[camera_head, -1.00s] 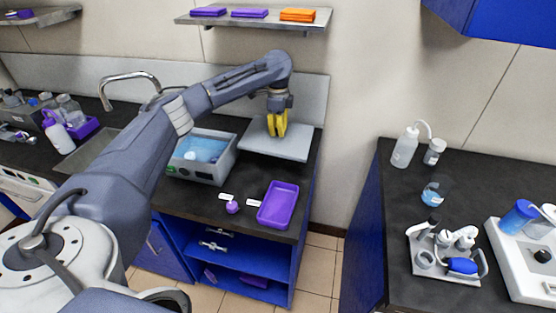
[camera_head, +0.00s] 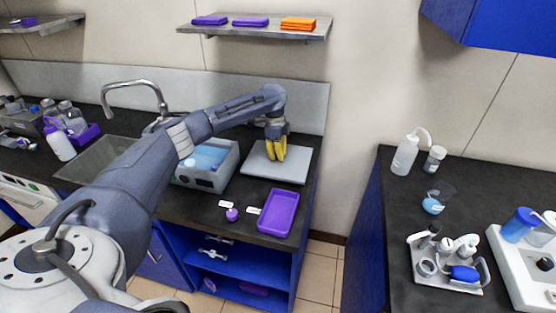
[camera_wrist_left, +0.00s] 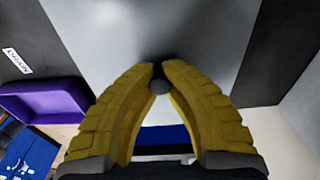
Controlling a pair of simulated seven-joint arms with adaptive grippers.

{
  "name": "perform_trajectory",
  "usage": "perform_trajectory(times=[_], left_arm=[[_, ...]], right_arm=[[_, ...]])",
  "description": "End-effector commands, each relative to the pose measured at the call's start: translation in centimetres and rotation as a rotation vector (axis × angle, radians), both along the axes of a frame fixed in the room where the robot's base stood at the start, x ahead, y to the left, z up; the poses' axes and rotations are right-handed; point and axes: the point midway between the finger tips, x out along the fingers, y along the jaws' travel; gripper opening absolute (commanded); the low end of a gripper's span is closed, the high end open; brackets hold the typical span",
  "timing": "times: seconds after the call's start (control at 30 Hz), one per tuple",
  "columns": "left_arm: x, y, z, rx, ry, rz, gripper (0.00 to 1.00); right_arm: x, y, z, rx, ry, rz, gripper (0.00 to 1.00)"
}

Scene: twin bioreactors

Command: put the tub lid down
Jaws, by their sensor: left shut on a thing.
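The tub lid (camera_head: 290,170) is a flat light-grey plate, level at the back of the dark counter, right of the tub (camera_head: 215,181). I cannot tell whether its underside touches the counter. My left gripper (camera_head: 277,158) points down over the lid with its yellow fingers. In the left wrist view its fingertips (camera_wrist_left: 161,75) are shut on the small round grey knob (camera_wrist_left: 160,86) of the lid (camera_wrist_left: 205,35). The tub is a grey bath with blue water, uncovered and partly hidden by my left arm. My right gripper is not in view.
A purple tray (camera_head: 278,212) and a small purple flask (camera_head: 232,214) stand at the counter's front. A sink (camera_head: 98,160) with a tap lies left of the tub. A shelf (camera_head: 252,29) hangs above. A separate bench (camera_head: 372,220) with bottles stands right, past a floor gap.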

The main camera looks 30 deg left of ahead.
Motion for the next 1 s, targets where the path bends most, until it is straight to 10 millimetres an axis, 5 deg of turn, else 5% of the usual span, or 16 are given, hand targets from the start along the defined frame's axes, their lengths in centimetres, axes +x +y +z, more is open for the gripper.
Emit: perform_trajectory(times=[0.2,0.57,0.6,0.77,1.0], left_arm=[[0.0,0.1,-2.3,0.001,0.000,0.001,0.00],[0.0,0.0,-2.5,0.000,0.000,0.001,0.00],[0.0,0.0,-2.6,0.000,0.001,0.001,0.11],[0.0,0.0,-2.5,0.000,0.001,0.001,0.30],[0.0,0.0,-2.5,0.001,0.001,0.001,0.31]], right_arm=[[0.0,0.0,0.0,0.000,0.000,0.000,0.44],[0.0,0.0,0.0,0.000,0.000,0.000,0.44],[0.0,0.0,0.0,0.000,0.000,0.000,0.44],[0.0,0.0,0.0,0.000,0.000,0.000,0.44],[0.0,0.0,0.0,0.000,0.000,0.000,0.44]])
